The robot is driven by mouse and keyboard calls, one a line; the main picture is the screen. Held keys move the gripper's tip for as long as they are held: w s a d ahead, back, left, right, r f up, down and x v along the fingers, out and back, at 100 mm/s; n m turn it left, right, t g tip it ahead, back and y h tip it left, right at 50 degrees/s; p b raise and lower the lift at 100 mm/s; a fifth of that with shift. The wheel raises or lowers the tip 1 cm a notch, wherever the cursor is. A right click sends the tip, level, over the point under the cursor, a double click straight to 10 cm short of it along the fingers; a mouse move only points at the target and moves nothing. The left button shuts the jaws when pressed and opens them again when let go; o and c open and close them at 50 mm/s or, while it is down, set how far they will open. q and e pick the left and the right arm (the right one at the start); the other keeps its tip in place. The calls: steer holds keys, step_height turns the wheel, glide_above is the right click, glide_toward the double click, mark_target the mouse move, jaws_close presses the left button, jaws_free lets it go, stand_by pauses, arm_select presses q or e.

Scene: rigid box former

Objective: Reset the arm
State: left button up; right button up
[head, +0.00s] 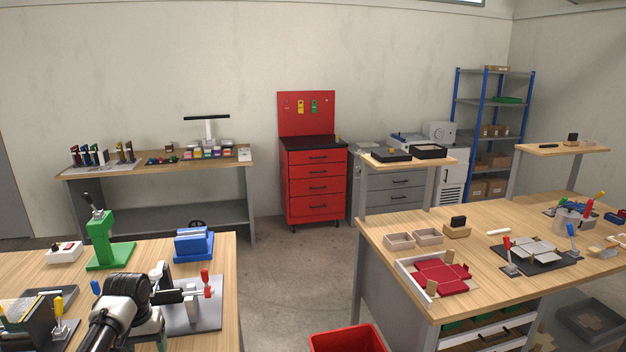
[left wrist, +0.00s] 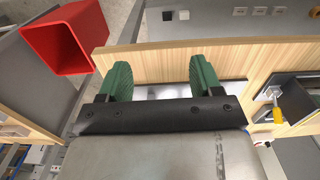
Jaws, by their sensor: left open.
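My left gripper (left wrist: 161,78) shows in the left wrist view with its two green fingers spread wide apart. Nothing is between the fingers; behind them is the light wood of a bench (left wrist: 150,62). The fingertips cannot be made out in that view. My right gripper is in neither view.
The left bench carries a green press (head: 105,250), a blue block (head: 193,243) and a red-handled clamp (head: 205,282). A red bin (head: 347,340) stands on the floor between the benches. On the right bench are a white tray with a red sheet (head: 440,277) and a clamp fixture (head: 530,254).

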arm_select(q)
steer(key=s+d+f+m+b, duration=0.1)
steer(key=s+f, duration=0.4)
steer(key=f, duration=0.6)
steer(key=s+d+f+y+b, duration=0.15)
steer(key=s+f, duration=0.35)
steer(key=f, duration=0.7)
steer(key=s+d+f+m+h+b, duration=0.1)
steer(key=s+d+f, duration=0.1)
steer(key=s+f, duration=0.65)
steer(key=s+d+f+m+b, duration=0.1)
steer(key=s+d+f, duration=0.2)
steer(key=s+f, duration=0.4)
steer(key=s+d+f+m+b, duration=0.1)
steer(key=s+f, duration=0.7)
steer(key=s, duration=0.8)
steer(key=s+d+f+m+t+b, duration=0.1)
steer(key=s+d+f, duration=0.4)
steer(key=s, duration=0.6)
step_height(320, 180, down, 2)
steer(key=shift+s+f+b, duration=0.15)
steer(key=shift+f+b, duration=0.05)
steer(key=shift+b, duration=0.45)
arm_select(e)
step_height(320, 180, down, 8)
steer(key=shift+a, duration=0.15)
arm_select(q)
steer(key=shift+c, duration=0.4)
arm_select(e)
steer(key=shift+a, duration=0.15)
